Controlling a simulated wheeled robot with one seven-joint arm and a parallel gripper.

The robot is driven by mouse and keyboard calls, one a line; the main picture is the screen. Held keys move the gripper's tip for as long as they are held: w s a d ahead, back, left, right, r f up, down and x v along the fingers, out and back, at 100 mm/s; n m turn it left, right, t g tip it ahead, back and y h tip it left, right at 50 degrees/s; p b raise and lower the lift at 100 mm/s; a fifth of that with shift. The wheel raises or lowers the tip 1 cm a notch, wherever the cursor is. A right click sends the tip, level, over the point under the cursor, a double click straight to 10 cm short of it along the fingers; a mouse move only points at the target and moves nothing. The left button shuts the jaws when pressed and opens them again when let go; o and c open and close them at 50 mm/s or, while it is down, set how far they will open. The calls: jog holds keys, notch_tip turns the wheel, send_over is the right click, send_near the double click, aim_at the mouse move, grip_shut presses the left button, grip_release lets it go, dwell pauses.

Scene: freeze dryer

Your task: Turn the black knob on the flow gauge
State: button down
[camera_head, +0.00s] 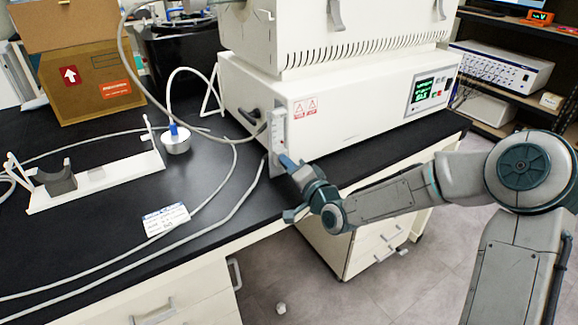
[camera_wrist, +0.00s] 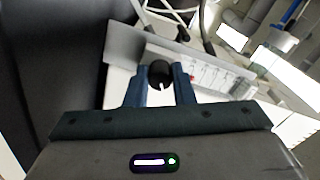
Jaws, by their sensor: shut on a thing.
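The black knob (camera_wrist: 160,73) is round with a white mark and sits between my two blue fingers in the wrist view. My gripper (camera_wrist: 159,84) is shut on the knob. The flow gauge (camera_wrist: 207,72) is a pale upright panel with red markings, lying to the right in the wrist view. In the head view the flow gauge (camera_head: 277,130) stands at the front left corner of the freeze dryer. My gripper (camera_head: 285,160) reaches its lower end from the right, and the knob is hidden there.
The white freeze dryer (camera_head: 360,100) stands on the black bench (camera_head: 110,220). A white holder (camera_head: 95,182), a metal cup (camera_head: 176,143) and a label card (camera_head: 166,219) lie to the left. Hoses cross the bench. A cardboard box (camera_head: 88,85) stands behind.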

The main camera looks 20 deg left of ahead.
jog(key=c, duration=1.2)
grip_release()
jog(key=shift+c, duration=0.2)
jog(key=shift+s+d, duration=0.1)
jog(key=p+v, duration=0.1)
jog(key=v, duration=1.2)
jog(key=shift+s+d, duration=0.15)
jog(key=shift+s, duration=0.1)
